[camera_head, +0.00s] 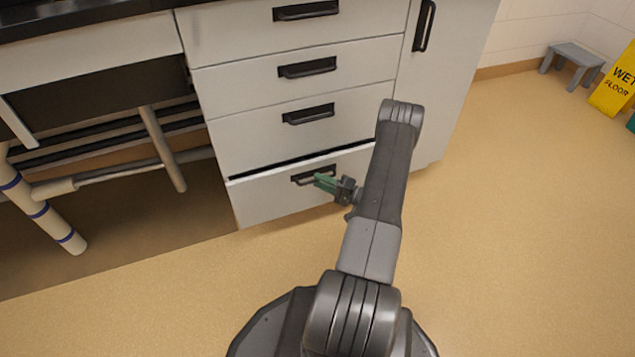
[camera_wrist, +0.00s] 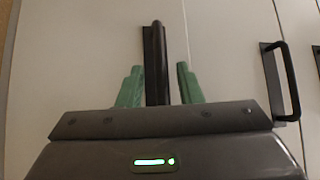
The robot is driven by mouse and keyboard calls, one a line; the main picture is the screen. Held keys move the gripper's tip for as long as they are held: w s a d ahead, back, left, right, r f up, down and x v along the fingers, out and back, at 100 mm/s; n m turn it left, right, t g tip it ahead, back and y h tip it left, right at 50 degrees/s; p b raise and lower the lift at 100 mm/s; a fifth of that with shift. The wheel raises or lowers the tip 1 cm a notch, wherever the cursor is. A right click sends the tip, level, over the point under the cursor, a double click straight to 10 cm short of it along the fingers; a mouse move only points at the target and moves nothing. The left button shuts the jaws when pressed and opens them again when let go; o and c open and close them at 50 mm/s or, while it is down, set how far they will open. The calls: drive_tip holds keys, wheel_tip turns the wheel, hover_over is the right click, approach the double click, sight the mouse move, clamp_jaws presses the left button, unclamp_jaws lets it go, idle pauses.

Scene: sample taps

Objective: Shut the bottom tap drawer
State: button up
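The bottom drawer (camera_head: 262,200) of the white cabinet stands slightly open, with a dark gap along its top edge. Its black bar handle (camera_head: 308,175) is on the drawer front. My gripper (camera_head: 322,180) is at this handle, its green fingers pointing at the drawer front. In the wrist view the handle (camera_wrist: 157,60) shows upright between the two green fingertips (camera_wrist: 160,78), with space on both sides. The fingers are apart and not closed on it. Whether a fingertip touches the drawer front I cannot tell. My arm hides the drawer's right end in the head view.
Several drawers above look closed, the nearest with its own handle (camera_head: 308,113); it also shows in the wrist view (camera_wrist: 282,80). A cabinet door (camera_head: 445,70) is at right. Pipes (camera_head: 160,150) run at left. The floor (camera_head: 520,220) at right is clear up to a grey stool (camera_head: 572,57) and yellow sign (camera_head: 615,85).

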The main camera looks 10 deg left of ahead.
drive_tip(key=shift+x, duration=0.9)
drive_tip(key=shift+d, duration=0.1)
clamp_jaws()
